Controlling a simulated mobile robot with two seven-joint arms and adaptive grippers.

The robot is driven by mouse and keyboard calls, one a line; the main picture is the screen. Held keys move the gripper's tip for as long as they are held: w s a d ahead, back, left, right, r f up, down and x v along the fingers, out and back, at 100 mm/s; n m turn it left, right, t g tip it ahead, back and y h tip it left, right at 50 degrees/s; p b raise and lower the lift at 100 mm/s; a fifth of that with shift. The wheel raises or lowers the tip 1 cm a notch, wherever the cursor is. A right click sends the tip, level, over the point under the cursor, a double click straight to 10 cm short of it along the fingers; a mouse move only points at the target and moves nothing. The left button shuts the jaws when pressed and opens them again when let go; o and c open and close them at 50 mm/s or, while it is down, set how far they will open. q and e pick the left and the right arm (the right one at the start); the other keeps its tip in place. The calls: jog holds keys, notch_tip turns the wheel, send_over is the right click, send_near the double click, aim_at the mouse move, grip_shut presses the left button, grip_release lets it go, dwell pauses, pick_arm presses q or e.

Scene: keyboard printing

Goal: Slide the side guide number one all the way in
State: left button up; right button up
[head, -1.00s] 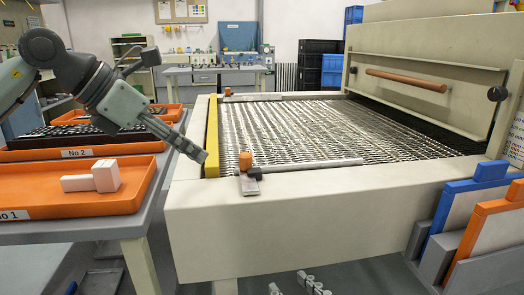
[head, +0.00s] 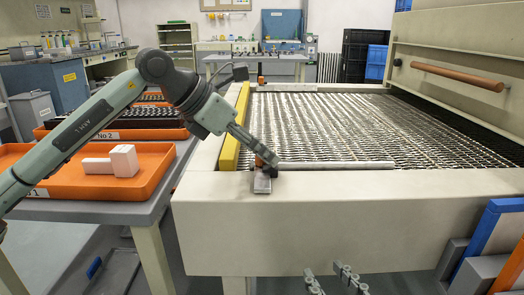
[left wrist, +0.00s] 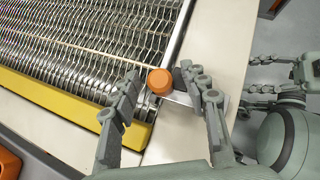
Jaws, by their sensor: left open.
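The near side guide (head: 335,165), a grey metal bar along the front edge of the wire-mesh bed, has an orange knob and a dark clamp at its left end. No number shows on it. My left gripper (head: 265,160) is over that end. In the left wrist view the orange knob (left wrist: 159,82) sits between the open fingers of my left gripper (left wrist: 165,85), seemingly with a gap to the right finger; contact on the left side is unclear. My right gripper (head: 332,280) hangs low in front of the machine, fingers apart; it also shows in the left wrist view (left wrist: 262,80).
A yellow bar (head: 235,130) runs along the left side of the mesh (head: 340,120). The orange tray (head: 155,185) with white blocks is at the left. Blue and orange-edged panels (head: 490,240) stand at the right.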

pick_arm(q)
jog(key=shift+w+d+f, duration=0.15)
jog(key=shift+d+f, duration=0.1)
jog(key=shift+f, duration=0.05)
grip_shut()
dwell(0.3)
